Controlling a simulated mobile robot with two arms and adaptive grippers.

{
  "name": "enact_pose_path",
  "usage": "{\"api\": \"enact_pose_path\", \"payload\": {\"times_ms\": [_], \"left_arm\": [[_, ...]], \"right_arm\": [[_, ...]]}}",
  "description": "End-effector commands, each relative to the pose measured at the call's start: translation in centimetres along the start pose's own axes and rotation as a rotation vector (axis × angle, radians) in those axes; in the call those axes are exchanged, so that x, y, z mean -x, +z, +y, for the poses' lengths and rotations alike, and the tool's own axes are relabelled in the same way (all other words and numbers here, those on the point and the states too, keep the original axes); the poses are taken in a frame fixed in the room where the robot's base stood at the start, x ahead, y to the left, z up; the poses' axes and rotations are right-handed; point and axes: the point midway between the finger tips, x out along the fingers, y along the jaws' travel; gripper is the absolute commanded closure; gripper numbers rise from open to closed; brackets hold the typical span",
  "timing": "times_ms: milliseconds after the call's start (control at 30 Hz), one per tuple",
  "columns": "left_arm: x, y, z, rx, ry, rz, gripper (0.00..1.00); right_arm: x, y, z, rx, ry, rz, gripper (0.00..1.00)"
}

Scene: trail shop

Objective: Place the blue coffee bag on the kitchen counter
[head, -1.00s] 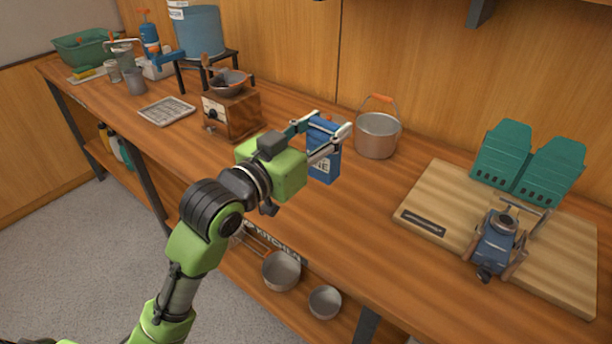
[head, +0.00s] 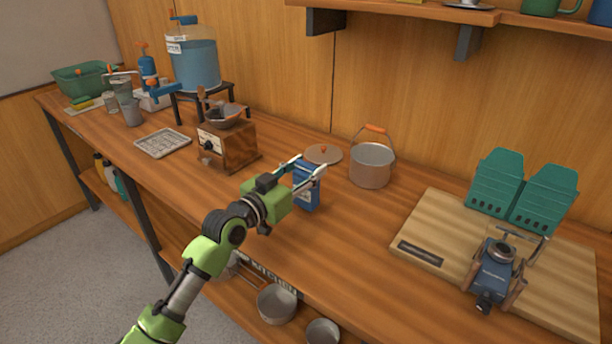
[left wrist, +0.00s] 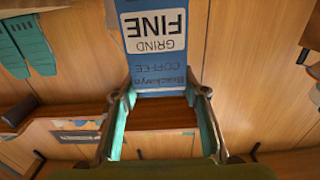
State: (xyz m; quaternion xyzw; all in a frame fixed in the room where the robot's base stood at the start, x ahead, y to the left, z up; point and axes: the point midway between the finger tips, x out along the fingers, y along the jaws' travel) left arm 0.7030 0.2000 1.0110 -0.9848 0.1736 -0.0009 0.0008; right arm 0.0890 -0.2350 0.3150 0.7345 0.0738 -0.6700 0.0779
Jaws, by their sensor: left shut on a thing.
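The blue coffee bag (head: 307,196) is upright at the middle of the wooden kitchen counter (head: 345,235), in front of a round lid. My left gripper (head: 309,171) is shut on its upper part. In the head view its base is at or very near the counter top; I cannot tell whether it touches. In the left wrist view the bag (left wrist: 158,45) shows between the fingers, its "FINE GRIND COFFEE" label upside down. My right gripper is in neither view.
A metal pot (head: 371,166) stands right of the bag, a coffee grinder (head: 228,145) left. A cutting board (head: 430,222) holds a blue device (head: 493,272) and green panels (head: 520,190) stand behind. A wall shelf (head: 400,8) hangs above. Bare counter lies in front of the bag.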

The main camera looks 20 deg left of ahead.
Motion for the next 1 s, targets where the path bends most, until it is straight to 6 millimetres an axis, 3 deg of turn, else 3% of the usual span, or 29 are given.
{"api": "enact_pose_path", "payload": {"times_ms": [133, 500, 533, 600, 1000], "left_arm": [[0.1, 1.6, 0.1, 0.001, 0.000, -0.001, 0.99], [0.1, 2.1, 0.1, 0.000, 0.000, 0.001, 0.99], [0.1, 2.1, 0.1, 0.000, 0.000, -0.001, 0.54], [0.1, 2.1, 0.1, 0.000, 0.000, -0.001, 0.43], [0.2, 1.8, 0.1, 0.001, 0.000, -0.002, 0.43]], "right_arm": [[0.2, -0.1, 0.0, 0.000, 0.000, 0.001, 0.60], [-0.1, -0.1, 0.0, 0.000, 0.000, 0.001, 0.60], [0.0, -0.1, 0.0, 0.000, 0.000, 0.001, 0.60], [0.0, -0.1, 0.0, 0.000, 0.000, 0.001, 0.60], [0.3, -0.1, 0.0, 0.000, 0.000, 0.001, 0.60]]}}
